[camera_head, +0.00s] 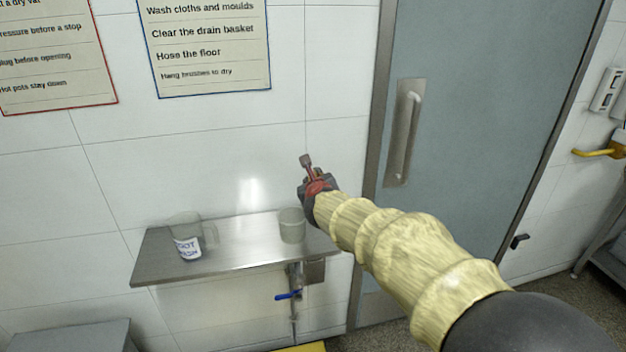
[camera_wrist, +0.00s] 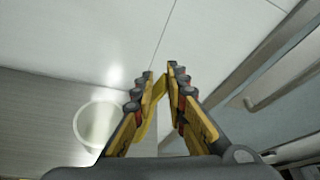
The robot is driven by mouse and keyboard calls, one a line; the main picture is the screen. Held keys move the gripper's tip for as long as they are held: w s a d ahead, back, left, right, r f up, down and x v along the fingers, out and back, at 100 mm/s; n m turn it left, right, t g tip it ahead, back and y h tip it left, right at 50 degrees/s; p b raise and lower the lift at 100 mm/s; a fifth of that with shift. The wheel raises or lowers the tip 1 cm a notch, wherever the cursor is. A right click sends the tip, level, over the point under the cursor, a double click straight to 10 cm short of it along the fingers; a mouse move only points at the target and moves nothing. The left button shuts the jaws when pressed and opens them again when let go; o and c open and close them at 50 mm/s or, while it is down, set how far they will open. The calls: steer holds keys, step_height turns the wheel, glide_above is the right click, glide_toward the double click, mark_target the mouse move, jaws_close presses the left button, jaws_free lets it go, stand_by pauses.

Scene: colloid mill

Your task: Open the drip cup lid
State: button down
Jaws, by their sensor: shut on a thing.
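My gripper (camera_head: 306,161) is raised above the right end of a metal wall shelf, in front of the white wall. In the wrist view its fingers (camera_wrist: 160,76) are drawn close together with a narrow gap between the tips. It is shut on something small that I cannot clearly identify. A pale translucent cup (camera_head: 292,226) stands upright on the shelf, below and apart from my gripper. Its round rim shows at the lower left in the wrist view (camera_wrist: 78,124). I cannot make out a separate lid on it.
The metal shelf (camera_head: 235,250) also holds a clear jug (camera_head: 187,243) with a printed label at its left. A blue-handled valve (camera_head: 288,295) sits under the shelf. A grey door (camera_head: 470,120) with a long handle (camera_head: 403,130) stands to the right. Wall signs hang above.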

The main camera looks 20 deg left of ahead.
steer(key=c, duration=2)
jaws_free()
steer(key=shift+w+d+f, duration=0.15)
steer(key=shift+f, duration=0.35)
steer(key=shift+c, duration=0.2)
steer(key=shift+r, duration=0.25)
steer(key=v, duration=1.2)
steer(key=shift+f, duration=0.1)
